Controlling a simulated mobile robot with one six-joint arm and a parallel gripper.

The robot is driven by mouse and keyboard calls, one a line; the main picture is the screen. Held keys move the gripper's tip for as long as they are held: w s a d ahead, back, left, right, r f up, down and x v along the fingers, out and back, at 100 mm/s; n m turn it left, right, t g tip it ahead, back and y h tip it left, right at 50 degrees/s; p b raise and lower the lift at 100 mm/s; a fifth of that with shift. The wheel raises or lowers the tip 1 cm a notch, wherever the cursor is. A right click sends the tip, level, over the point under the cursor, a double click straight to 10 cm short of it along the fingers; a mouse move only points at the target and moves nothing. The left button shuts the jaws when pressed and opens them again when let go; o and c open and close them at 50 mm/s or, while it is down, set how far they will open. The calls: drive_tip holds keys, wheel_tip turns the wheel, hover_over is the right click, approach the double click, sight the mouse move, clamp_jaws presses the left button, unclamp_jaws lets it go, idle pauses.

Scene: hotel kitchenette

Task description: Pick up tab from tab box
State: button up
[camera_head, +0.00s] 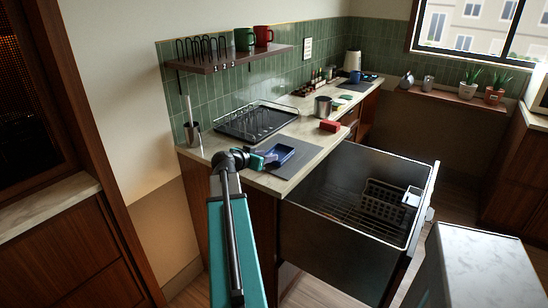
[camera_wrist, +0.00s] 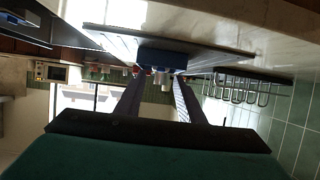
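A small blue open-topped box (camera_head: 280,154), which I take to be the tab box, sits on a dark grey mat (camera_head: 298,158) at the near end of the counter. In the wrist view, which is upside down, the blue box (camera_wrist: 162,58) is straight ahead, just beyond my fingertips. My gripper (camera_head: 267,160) is low over the mat at the left side of the box. In the wrist view its two fingers (camera_wrist: 157,84) are apart with nothing seen between them. I cannot make out any tab. Whether the fingertips touch the box is not clear.
A dish rack (camera_head: 257,120), a cup with utensils (camera_head: 192,133), a red box (camera_head: 330,126) and a metal canister (camera_head: 323,106) stand on the counter. An open dishwasher drawer (camera_head: 345,172) with a basket (camera_head: 383,200) is at right. A shelf (camera_head: 232,60) with mugs hangs above.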

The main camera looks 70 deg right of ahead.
drive_tip(key=shift+d, duration=0.1)
drive_tip(key=shift+p+x, duration=0.7)
drive_tip(key=shift+x, duration=2)
drive_tip(key=c, duration=0.8)
